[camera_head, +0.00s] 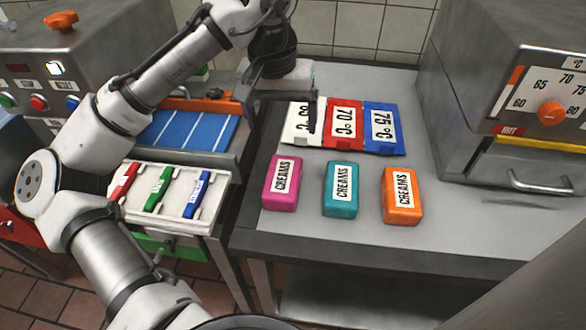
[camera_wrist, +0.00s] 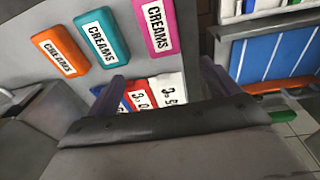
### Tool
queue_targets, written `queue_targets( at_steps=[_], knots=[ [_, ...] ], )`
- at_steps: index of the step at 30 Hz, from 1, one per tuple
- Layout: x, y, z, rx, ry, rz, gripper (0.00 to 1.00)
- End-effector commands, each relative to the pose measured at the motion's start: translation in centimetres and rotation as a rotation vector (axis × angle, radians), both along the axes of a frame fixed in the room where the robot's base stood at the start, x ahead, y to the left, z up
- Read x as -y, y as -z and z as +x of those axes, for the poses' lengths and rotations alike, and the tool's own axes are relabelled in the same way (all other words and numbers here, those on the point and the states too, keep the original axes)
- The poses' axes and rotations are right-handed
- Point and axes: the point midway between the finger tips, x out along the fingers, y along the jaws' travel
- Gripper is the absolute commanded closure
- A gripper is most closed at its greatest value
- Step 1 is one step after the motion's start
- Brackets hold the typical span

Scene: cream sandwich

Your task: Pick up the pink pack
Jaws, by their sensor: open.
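The pink pack (camera_head: 281,183), with a white CREAMS label, lies on the steel table at the left of a row of three packs. It also shows in the wrist view (camera_wrist: 156,26), at the top centre. My gripper (camera_head: 283,113) is above the table behind the pink pack, over the white temperature card. In the wrist view, my gripper's two fingers (camera_wrist: 160,90) are apart with nothing held between them, and the pink pack lies beyond them. The gripper partly hides the white card.
A teal pack (camera_head: 341,189) and an orange pack (camera_head: 402,195) lie to the right of the pink one. White, red and blue cards (camera_head: 383,128) lie behind. A steel oven (camera_head: 520,110) stands at right. A white tray (camera_head: 210,215) with coloured clips is at left.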

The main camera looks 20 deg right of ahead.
Motion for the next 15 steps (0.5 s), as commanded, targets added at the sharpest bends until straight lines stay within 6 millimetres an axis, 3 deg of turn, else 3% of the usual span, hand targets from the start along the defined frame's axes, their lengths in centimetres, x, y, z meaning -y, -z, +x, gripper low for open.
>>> queue_targets(
  at_steps=[8, 15],
  knots=[
    [-1.2, 1.6, -0.5, -0.046, -0.017, 0.098, 0.13],
    [-1.2, 6.2, -0.6, -0.046, -0.015, 0.095, 0.13]
  ],
)
